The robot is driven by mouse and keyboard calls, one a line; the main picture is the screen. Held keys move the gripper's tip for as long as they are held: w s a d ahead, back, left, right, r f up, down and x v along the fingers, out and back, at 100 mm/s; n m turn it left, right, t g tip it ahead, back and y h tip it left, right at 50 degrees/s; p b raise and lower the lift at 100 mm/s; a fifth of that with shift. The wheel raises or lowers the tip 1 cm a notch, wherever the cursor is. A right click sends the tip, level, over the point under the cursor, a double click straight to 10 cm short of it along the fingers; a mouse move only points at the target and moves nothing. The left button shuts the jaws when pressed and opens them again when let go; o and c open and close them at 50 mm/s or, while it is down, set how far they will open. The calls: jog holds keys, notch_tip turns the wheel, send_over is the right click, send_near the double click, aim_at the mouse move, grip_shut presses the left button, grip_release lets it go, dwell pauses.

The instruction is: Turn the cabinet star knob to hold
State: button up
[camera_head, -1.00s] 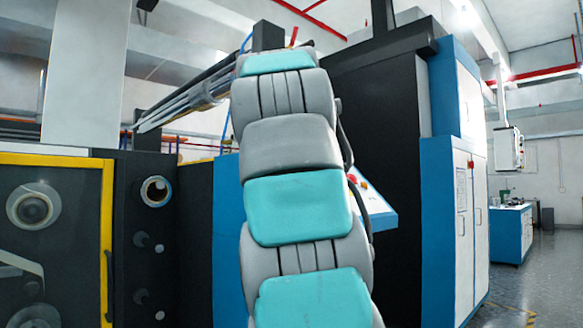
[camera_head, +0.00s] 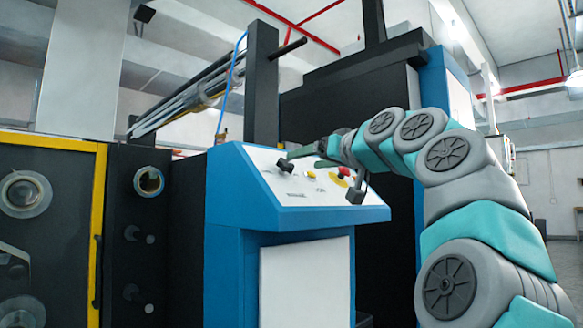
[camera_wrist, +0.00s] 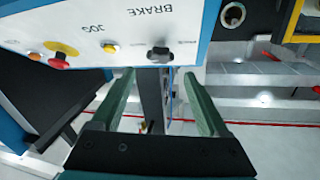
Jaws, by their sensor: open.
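The black star knob (camera_wrist: 160,55) sits on the white sloping panel (camera_wrist: 85,22) of the blue control cabinet (camera_head: 240,200). In the wrist view it lies just beyond and between the fingertips of my gripper (camera_wrist: 158,76). The green fingers are open, one either side of its line, with no contact visible. Small labels flank the knob but are too small to read, and its setting cannot be told. In the head view my gripper (camera_head: 304,156) reaches over the panel from the right, close to the dark knob (camera_head: 284,164).
A red button (camera_wrist: 58,61) on a yellow base and a yellow button (camera_wrist: 109,47) share the panel, with "BRAKE" and "JOG" lettering. A black post (camera_head: 262,85) rises behind the cabinet. A yellow-framed machine (camera_head: 103,200) stands at left.

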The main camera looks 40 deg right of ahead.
aim_at(288, 164)
jog(key=w, duration=0.5)
jog(key=w+p, duration=0.1)
jog(key=w, duration=0.1)
jog(key=shift+w+d, duration=0.15)
jog(key=shift+d, duration=0.25)
jog(key=shift+c, duration=0.2)
grip_shut()
